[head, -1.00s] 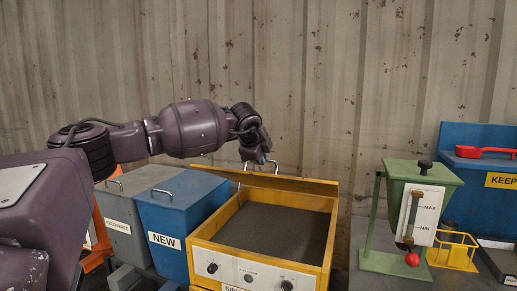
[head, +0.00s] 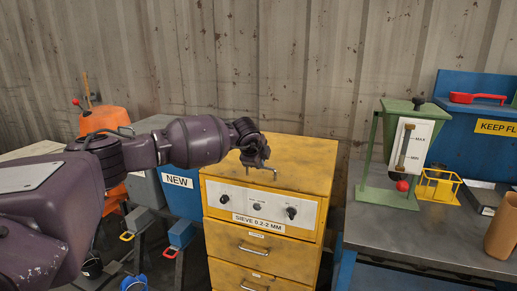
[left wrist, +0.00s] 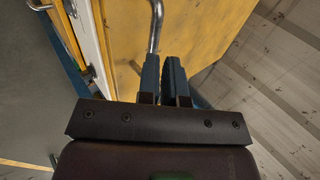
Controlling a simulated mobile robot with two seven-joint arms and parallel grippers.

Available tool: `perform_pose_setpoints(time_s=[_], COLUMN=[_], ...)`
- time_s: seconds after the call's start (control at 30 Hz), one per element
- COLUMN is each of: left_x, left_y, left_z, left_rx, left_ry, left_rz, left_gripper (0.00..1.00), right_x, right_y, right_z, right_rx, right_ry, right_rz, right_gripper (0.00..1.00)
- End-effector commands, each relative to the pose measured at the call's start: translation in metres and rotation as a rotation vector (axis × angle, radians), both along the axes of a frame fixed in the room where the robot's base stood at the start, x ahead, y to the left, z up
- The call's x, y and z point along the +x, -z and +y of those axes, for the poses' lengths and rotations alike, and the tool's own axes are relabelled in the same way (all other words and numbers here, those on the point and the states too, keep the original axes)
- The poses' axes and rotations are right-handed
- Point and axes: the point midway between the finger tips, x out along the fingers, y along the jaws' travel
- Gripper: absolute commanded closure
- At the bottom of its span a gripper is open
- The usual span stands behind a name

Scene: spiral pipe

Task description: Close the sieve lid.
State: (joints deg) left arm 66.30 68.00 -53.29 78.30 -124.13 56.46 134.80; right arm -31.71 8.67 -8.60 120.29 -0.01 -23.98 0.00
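The yellow sieve box (head: 256,238) stands with its yellow lid (head: 305,155) lying flat over its top. A bent metal handle (head: 262,170) stands on the lid. My left gripper (head: 257,161) is at this handle, just above the lid's front part. In the left wrist view, the two dark fingers (left wrist: 163,75) are close together with a narrow gap, and the handle (left wrist: 155,25) meets the finger tips. Whether its bar lies between the fingers is hidden. My right gripper is in neither view.
The blue NEW bin (head: 178,190) stands close to the left of the box. On the grey bench (head: 425,230) at right are a green hopper (head: 405,140), a yellow wire holder (head: 438,188) and a brown cup (head: 502,230). A corrugated wall is behind.

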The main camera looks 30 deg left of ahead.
Motion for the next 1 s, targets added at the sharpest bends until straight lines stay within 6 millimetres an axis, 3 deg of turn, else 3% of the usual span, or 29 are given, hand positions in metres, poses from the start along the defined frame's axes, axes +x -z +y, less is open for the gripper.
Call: perform_pose_setpoints(time_s=[0.03,0.2,0.57,1.0], left_x=[0.001,0.001,-0.003,-0.049], left_y=[-0.007,-0.006,-0.011,-0.068], left_z=[0.001,0.001,0.001,-0.010], left_rx=[0.000,0.000,0.000,0.001], left_ry=[-0.001,-0.001,-0.002,-0.001], left_rz=[-0.009,-0.007,-0.008,-0.011], left_gripper=[0.86,0.63,0.63,0.63], right_x=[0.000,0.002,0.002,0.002], right_y=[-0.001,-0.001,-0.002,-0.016], right_z=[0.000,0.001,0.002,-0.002], right_rx=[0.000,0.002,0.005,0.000], right_ry=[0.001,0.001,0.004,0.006], right_rz=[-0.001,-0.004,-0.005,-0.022], right_gripper=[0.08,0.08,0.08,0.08])
